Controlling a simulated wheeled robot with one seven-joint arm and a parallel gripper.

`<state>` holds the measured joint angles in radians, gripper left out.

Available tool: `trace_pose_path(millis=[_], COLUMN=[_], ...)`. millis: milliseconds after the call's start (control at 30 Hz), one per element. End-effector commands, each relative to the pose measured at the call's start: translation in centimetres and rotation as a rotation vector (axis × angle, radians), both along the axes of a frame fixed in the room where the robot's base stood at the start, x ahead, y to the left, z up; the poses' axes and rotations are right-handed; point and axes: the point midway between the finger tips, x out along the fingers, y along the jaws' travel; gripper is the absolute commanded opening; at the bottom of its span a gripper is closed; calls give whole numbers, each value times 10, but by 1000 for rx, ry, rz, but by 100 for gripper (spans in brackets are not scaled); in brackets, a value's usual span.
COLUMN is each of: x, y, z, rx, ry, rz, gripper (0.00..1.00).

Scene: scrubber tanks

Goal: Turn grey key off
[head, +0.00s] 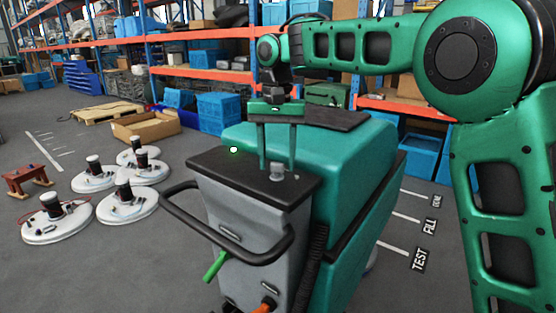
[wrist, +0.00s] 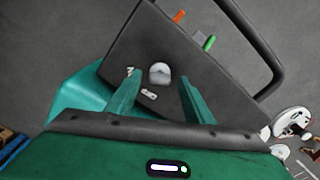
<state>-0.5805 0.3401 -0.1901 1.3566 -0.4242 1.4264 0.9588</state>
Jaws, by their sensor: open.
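The grey key (head: 277,170) stands on the dark top panel (head: 230,178) of the green and grey scrubber. In the wrist view the key (wrist: 159,73) shows as a rounded light-grey knob with two small white labels on its left and lower left, too small to read. My gripper (head: 277,174) points down over the panel, its two green fingers apart. In the wrist view the gripper (wrist: 159,78) has one finger on each side of the key, with a gap on both sides. I cannot tell how far the fingertips are above the panel.
A black handle bar (head: 225,238) loops out from the scrubber's front. A green lever (head: 215,266) and an orange one (head: 266,304) stick out below. A small lit spot (head: 234,149) shows near the panel's back edge. Round white machines (head: 130,200) stand on the floor at left.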

Motion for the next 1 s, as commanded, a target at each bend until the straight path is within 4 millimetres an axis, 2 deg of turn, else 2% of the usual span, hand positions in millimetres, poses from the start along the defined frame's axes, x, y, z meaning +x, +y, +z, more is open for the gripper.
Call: trace_pose_path(millis=[167,300,333,667,1000], x=[0,0,0,0,0], y=[0,0,0,0,-1], z=[0,0,0,0,0], rx=[0,0,0,1,1], ry=[0,0,0,0,-1], rz=[0,0,0,32,242], gripper=[44,11,6,6,6])
